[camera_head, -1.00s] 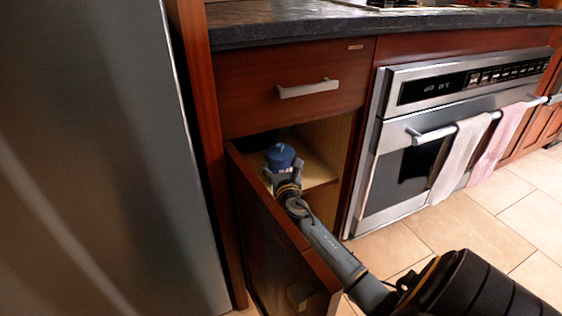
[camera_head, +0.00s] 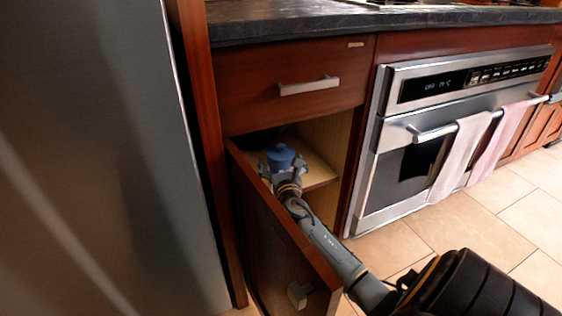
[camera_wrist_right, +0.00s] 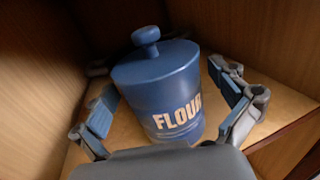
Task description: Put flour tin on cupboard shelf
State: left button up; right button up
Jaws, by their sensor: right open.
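The blue flour tin (camera_wrist_right: 160,85), with a knobbed lid and the word FLOUR, stands upright on the cupboard shelf (camera_wrist_right: 265,115). In the head view the tin (camera_head: 281,156) shows inside the open cupboard, on its wooden shelf (camera_head: 318,172). My right gripper (camera_wrist_right: 170,98) is open, with one finger on each side of the tin and visible gaps between them. In the head view the right gripper (camera_head: 281,172) reaches in over the open door. The tin's lower front is partly hidden by the gripper's body. My left gripper is not in view.
The open cupboard door (camera_head: 275,235) stands close along my right arm. A closed drawer (camera_head: 295,88) lies above the opening. The cupboard side walls (camera_wrist_right: 255,40) are close around. An oven (camera_head: 430,130) with towels stands to the right, a fridge (camera_head: 90,150) to the left.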

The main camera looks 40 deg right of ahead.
jog(key=shift+s+a+f, duration=0.1)
jog(key=shift+s+a, duration=0.1)
jog(key=shift+s, duration=0.05)
jog(key=v, duration=1.1)
jog(key=shift+s+a, duration=0.15)
